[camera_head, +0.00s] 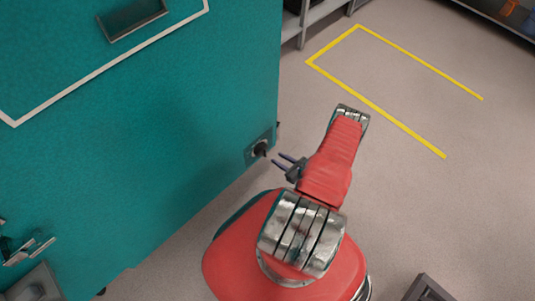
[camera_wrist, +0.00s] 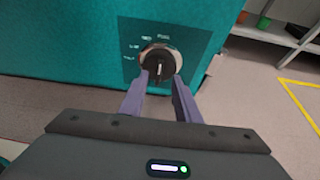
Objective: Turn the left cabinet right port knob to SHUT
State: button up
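A teal cabinet (camera_head: 130,130) fills the left side of the head view, and its face is also at the top of the wrist view (camera_wrist: 60,40). Near its lower right edge is a small dark plate with a round port knob (camera_head: 260,149). In the wrist view the knob (camera_wrist: 158,67) is black with a pale pointer line, roughly upright, inside a light ring. Small labels are printed around its upper left; I cannot read them clearly. My gripper (camera_head: 281,161) points at the knob with its two fingers apart. In the wrist view the fingertips (camera_wrist: 160,84) lie either side of the knob's lower part; contact is not visible.
Yellow floor lines (camera_head: 375,105) mark an area on the grey floor to the right. Shelving (camera_head: 318,14) stands behind it. A latch (camera_head: 28,250) juts from the cabinet at the lower left. A dark box-like object (camera_head: 428,288) is at the bottom right.

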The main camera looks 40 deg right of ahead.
aim_at(266, 151)
jog(key=shift+x, duration=4.15)
jog(key=shift+c, duration=0.5)
